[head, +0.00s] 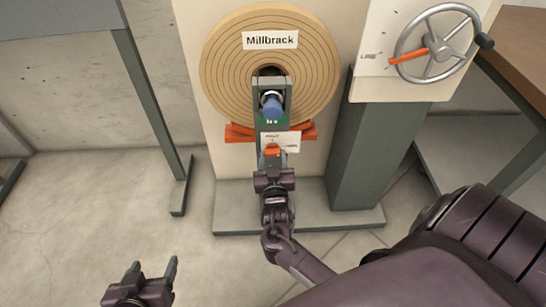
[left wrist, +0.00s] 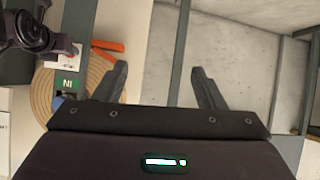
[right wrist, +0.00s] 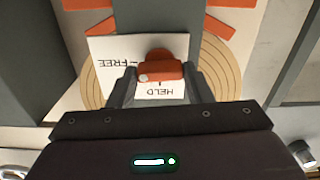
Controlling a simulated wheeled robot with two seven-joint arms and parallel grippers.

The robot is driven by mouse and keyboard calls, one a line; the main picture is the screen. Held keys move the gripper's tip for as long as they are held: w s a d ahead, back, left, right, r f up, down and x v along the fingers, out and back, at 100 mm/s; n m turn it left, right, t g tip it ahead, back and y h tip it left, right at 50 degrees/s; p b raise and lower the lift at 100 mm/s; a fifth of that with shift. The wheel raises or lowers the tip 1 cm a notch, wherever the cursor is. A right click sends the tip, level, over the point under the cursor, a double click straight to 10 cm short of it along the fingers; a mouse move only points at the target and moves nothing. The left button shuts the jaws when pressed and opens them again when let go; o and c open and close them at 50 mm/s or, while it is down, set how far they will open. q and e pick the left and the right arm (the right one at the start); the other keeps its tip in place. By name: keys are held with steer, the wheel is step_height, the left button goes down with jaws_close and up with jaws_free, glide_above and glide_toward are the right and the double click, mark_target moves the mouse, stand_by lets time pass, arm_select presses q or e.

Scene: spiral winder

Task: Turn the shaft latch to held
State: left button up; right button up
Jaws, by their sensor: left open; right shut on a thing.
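The shaft latch (head: 272,150) is an orange handle on a white label plate (head: 291,138), below the winder's spindle. In the right wrist view, the latch (right wrist: 160,70) lies crosswise between the fingers of my right gripper (right wrist: 162,80), which is shut on it. Its white dot is at the left end, on the side of the word FREE; the word HELD is just below the handle. The lettering appears upside down there. In the head view, my right gripper (head: 273,168) covers part of the plate. My left gripper (head: 154,268) is open and empty, low at the left, away from the winder.
A wound tan disc marked Millbrack (head: 225,60) stands behind the spindle with its blue end (head: 272,107). Orange bars (head: 238,133) sit below the disc. A handwheel (head: 409,28) is at upper right. A grey frame leg (head: 155,105) stands left; floor there is clear.

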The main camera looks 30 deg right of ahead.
arm_select(q)
steer(key=s+a+f+g+y+p, duration=0.1)
steer(key=s+a+f+g+y, duration=0.1)
steer(key=s+f+g, duration=0.35)
arm_select(e)
steer(key=shift+r+n, duration=0.1)
steer(key=shift+n, duration=0.6)
steer(key=shift+n+p, duration=0.5)
steer(key=shift+p, duration=0.15)
steer(key=n+p, duration=0.3)
steer(key=shift+n, duration=0.3)
arm_select(q)
steer(key=s+a+r+n+g+y+p, duration=0.1)
steer(key=s+a+g+y+p, duration=0.2)
steer(key=s+a, duration=0.35)
arm_select(e)
steer(key=n, duration=0.4)
steer(key=shift+n, duration=0.3)
steer(key=n+p, duration=0.1)
steer(key=n, duration=0.3)
steer(key=shift+n+p, duration=0.35)
steer(key=shift+n, duration=0.05)
arm_select(q)
step_height(320, 180, down, 9)
steer(key=w+a, duration=0.2)
steer(key=shift+w+n, duration=0.35)
steer(key=shift+n, duration=0.05)
arm_select(e)
steer(key=shift+n, duration=0.9)
steer(key=o, duration=1)
